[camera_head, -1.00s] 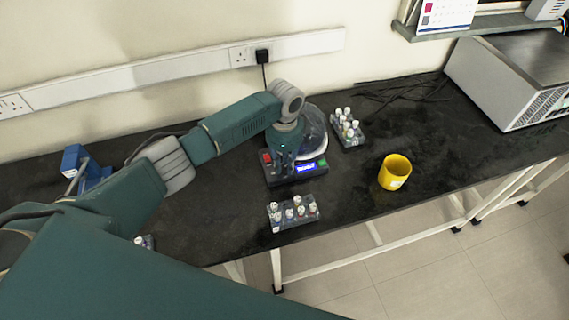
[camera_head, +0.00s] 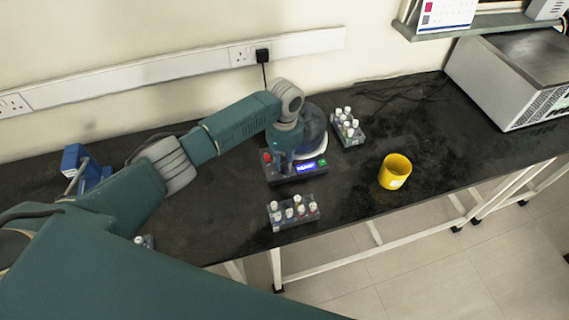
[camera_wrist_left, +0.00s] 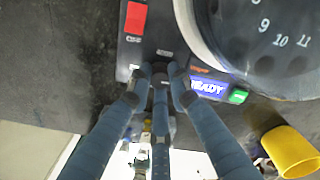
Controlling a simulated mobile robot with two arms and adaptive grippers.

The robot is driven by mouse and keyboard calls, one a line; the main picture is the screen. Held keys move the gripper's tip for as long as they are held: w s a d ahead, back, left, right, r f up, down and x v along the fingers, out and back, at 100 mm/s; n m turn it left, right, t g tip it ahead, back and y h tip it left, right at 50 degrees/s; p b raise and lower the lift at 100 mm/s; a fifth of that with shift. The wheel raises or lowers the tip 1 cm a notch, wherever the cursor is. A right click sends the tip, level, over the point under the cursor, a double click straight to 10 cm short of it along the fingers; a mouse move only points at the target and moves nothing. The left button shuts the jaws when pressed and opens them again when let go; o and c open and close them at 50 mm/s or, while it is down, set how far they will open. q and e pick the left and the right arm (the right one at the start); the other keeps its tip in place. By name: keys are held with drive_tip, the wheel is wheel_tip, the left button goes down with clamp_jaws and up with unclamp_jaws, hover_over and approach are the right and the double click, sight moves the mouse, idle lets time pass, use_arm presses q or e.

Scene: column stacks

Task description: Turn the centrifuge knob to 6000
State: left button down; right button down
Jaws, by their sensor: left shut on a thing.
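The centrifuge (camera_head: 312,120) stands on the dark bench below the wall socket, its rounded lid partly behind my left arm. Its front panel has a lit blue display (camera_head: 306,168), which reads READY in the left wrist view (camera_wrist_left: 207,88), a red switch (camera_wrist_left: 136,18) and a green button (camera_wrist_left: 238,96). My left gripper (camera_head: 283,170) points down at the panel. In the left wrist view its fingers (camera_wrist_left: 160,78) converge and are shut on the dark knob (camera_wrist_left: 160,68), between the red switch and the display. The fingers hide most of the knob, so its setting cannot be read. My right gripper is not in view.
A tube rack (camera_head: 293,213) stands in front of the centrifuge near the bench edge, and another rack (camera_head: 347,128) stands behind it to the right. A yellow cup (camera_head: 395,173) stands to the right. A large grey box (camera_head: 515,75) is at the far right.

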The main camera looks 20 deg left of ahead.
use_arm(q)
drive_tip(key=shift+w+r, duration=0.1)
drive_tip(key=c, duration=1.6)
unclamp_jaws()
wheel_tip(320, 180, up, 12)
